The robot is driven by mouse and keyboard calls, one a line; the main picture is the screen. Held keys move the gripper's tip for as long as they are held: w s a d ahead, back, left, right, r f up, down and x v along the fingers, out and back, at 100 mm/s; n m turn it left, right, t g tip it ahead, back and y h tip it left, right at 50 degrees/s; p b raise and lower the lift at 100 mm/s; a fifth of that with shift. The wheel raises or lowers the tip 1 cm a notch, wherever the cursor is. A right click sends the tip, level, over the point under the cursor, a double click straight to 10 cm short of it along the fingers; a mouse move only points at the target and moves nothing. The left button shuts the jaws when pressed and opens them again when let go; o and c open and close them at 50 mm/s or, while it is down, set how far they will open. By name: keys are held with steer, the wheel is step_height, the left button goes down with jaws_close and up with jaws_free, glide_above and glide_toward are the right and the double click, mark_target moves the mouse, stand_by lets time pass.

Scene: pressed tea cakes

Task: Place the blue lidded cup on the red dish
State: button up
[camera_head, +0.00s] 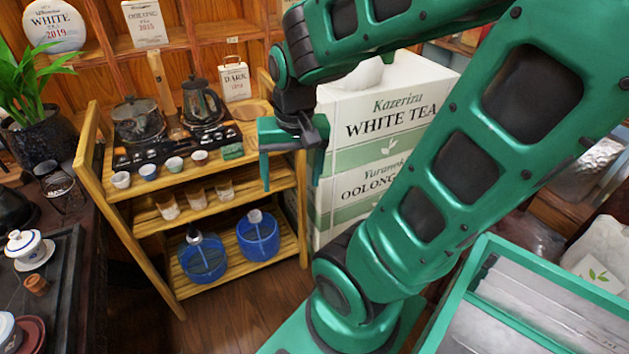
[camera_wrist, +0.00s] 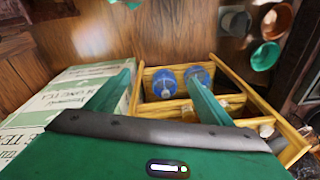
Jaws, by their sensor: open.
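A white lidded cup with blue decoration (camera_head: 22,241) stands upright on a pale saucer (camera_head: 36,259) on the dark tray at the far left in the head view. A red dish (camera_head: 34,334) lies in the lower left corner. A bluish-white rounded item (camera_head: 6,328) is cut off by the picture edge there; I cannot tell whether it rests on the dish. My gripper (camera_head: 292,184) is open and empty, fingers down, in front of the shelf's right side, far from the cup and dish. Its fingers also show in the wrist view (camera_wrist: 163,72). Neither cup nor dish is clear there.
White tea boxes (camera_head: 390,110) stand right of my gripper. A green crate (camera_head: 480,255) is at lower right. A potted plant (camera_head: 38,140) stands behind the tray (camera_head: 62,290). Some floor (camera_head: 225,318) is clear.

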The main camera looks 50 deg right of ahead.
steer(key=s+d+r+n+g, duration=0.1)
steer(key=s, duration=0.7)
steer(key=shift+d+r+g+y, duration=0.3)
steer(key=shift+d+r, duration=0.05)
steer(key=shift+d, duration=0.05)
stand_by(0.5)
